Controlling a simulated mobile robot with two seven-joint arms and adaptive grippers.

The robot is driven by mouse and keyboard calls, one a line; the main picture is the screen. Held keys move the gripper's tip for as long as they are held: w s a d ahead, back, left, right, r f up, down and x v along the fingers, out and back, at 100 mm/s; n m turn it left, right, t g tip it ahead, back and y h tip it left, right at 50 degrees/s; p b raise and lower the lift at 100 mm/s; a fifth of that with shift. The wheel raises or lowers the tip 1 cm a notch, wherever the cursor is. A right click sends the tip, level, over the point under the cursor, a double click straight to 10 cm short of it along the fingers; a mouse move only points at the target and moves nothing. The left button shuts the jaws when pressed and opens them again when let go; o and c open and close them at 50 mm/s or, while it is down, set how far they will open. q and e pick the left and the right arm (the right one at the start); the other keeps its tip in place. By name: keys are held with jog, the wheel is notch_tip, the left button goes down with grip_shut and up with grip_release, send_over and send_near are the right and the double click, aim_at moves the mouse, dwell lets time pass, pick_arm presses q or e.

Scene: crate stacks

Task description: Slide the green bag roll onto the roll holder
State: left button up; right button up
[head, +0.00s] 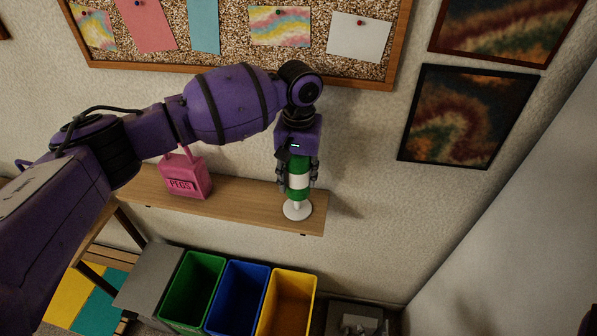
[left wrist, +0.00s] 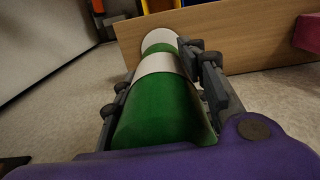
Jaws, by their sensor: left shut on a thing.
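The green bag roll (head: 298,164) has a white band around its middle and hangs upright in my left gripper (head: 297,182), whose fingers are shut on its sides. The roll holder (head: 297,210), a white round base with a post, stands near the right end of the shelf. The roll is directly over the base, with a short piece of white post showing below it. The roll hides the rest of the post. In the left wrist view the roll (left wrist: 155,112) lies between the fingers, with the holder's white base (left wrist: 158,37) beyond it. My right gripper is not in view.
A pink pegs container (head: 184,178) stands on the wooden shelf (head: 240,197) left of the holder. A cork board (head: 235,40) hangs above, with dark framed pictures (head: 466,117) to the right. Green, blue (head: 237,298) and yellow bins stand below the shelf.

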pick_arm(q)
jog(key=shift+f+b, duration=0.3)
jog(key=shift+f, duration=2.7)
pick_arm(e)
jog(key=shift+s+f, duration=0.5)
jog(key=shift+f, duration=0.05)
pick_arm(q)
jog(key=o, duration=1.4)
notch_tip(320, 180, up, 12)
jog(key=shift+r, duration=0.1)
